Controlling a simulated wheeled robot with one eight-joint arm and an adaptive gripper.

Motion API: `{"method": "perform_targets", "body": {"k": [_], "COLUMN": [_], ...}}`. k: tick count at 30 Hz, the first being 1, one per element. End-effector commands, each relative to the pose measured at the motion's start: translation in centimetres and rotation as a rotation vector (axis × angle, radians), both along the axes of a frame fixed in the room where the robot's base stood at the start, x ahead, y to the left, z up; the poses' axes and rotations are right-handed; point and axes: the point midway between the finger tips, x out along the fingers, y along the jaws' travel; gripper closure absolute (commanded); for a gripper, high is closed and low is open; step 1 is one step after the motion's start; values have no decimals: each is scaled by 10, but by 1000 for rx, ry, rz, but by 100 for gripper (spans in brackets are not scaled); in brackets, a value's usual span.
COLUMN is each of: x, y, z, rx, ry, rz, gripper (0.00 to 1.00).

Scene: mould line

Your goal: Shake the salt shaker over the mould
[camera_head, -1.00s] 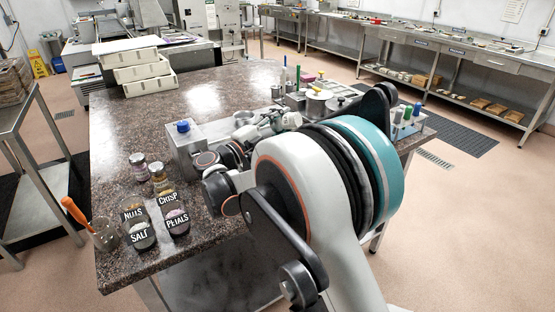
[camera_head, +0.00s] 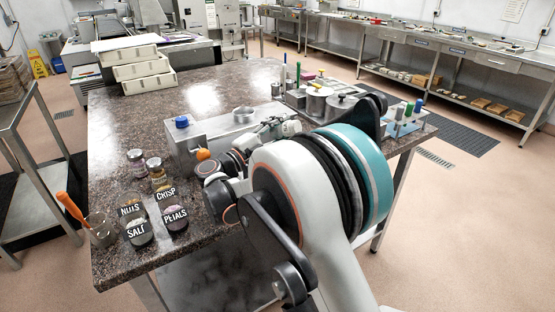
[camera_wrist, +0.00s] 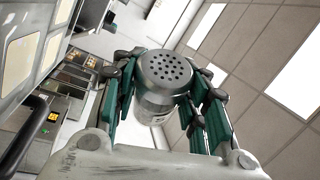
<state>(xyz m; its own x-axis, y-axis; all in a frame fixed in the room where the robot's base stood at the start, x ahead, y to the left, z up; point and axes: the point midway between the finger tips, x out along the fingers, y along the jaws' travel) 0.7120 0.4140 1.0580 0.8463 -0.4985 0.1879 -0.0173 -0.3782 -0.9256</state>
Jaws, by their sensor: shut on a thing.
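In the wrist view my gripper (camera_wrist: 163,95) is shut on a grey salt shaker (camera_wrist: 165,75). Its teal fingers are on both sides of the shaker's body. The shaker's round, perforated top is turned toward the wrist camera, and the ceiling shows behind it. I cannot pick out the mould with certainty; a tray with compartments (camera_head: 327,84) lies at the back right of the speckled worktop, partly hidden.
Labelled jars, one reading SALT (camera_head: 138,233), stand at the worktop's (camera_head: 120,262) front left beside an orange-handled tool (camera_head: 72,208). A grey box with a blue knob (camera_head: 182,122), metal pots (camera_head: 318,102) and a bottle rack (camera_head: 404,122) stand nearby.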

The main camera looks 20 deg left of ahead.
Motion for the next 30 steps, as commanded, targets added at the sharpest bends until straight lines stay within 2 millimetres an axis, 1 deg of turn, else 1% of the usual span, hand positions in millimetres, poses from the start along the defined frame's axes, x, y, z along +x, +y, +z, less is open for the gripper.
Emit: {"method": "perform_targets", "body": {"k": [8, 11, 22, 25, 30], "x": [0, 0, 0, 0, 0], "y": [0, 0, 0, 0, 0], "z": [2, 8, 42, 46, 45], "rx": [0, 0, 0, 0, 0], "ry": [0, 0, 0, 0, 0], "rz": [0, 0, 0, 0, 0], "gripper": [92, 92, 92, 92, 92]}}
